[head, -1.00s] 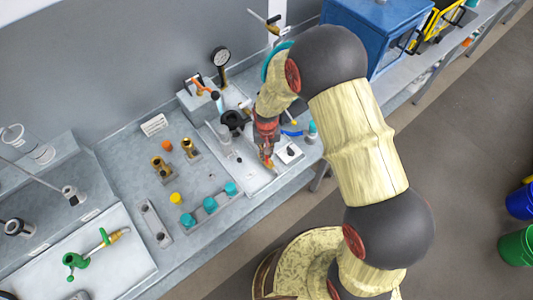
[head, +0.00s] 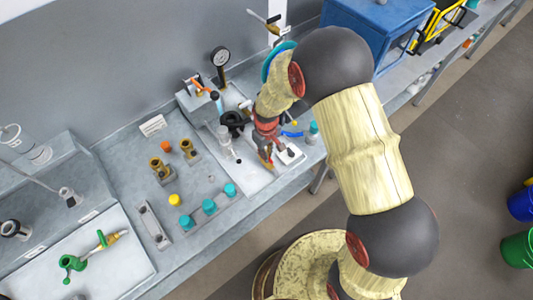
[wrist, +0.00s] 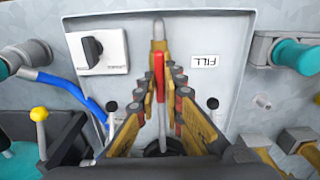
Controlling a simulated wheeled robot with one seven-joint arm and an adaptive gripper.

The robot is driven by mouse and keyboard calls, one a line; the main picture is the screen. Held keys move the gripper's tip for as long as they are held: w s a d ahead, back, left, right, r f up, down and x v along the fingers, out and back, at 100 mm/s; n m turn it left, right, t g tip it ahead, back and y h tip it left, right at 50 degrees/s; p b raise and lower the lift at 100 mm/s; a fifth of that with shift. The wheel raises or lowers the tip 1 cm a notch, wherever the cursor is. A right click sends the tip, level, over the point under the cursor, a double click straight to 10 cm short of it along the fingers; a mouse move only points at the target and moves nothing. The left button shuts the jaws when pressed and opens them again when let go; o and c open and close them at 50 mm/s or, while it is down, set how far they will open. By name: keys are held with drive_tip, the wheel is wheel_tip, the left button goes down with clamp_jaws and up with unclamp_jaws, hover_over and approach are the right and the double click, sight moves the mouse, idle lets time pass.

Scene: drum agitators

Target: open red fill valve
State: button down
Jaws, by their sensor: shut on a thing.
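The red fill valve handle (wrist: 159,68) shows in the wrist view as a slim red lever running up the middle, with a grey rod below it. The FILL label (wrist: 206,61) is on the pale panel to its right, upside down. My gripper (wrist: 161,88) is shut on the red handle, one stepped finger on each side. In the head view my gripper (head: 267,161) points down at the pale panel near the bench's front edge. There the fingers and wrist hide most of the valve.
A white plate with a black rotary knob (wrist: 93,48) sits left of the handle. A blue hose (wrist: 72,92) and a yellow-knobbed lever (wrist: 39,115) are at left.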

idle(0.4)
drive_tip(key=c, duration=1.9)
unclamp_jaws()
drive_tip(key=shift+r, duration=0.15)
wheel_tip(320, 180, up, 12)
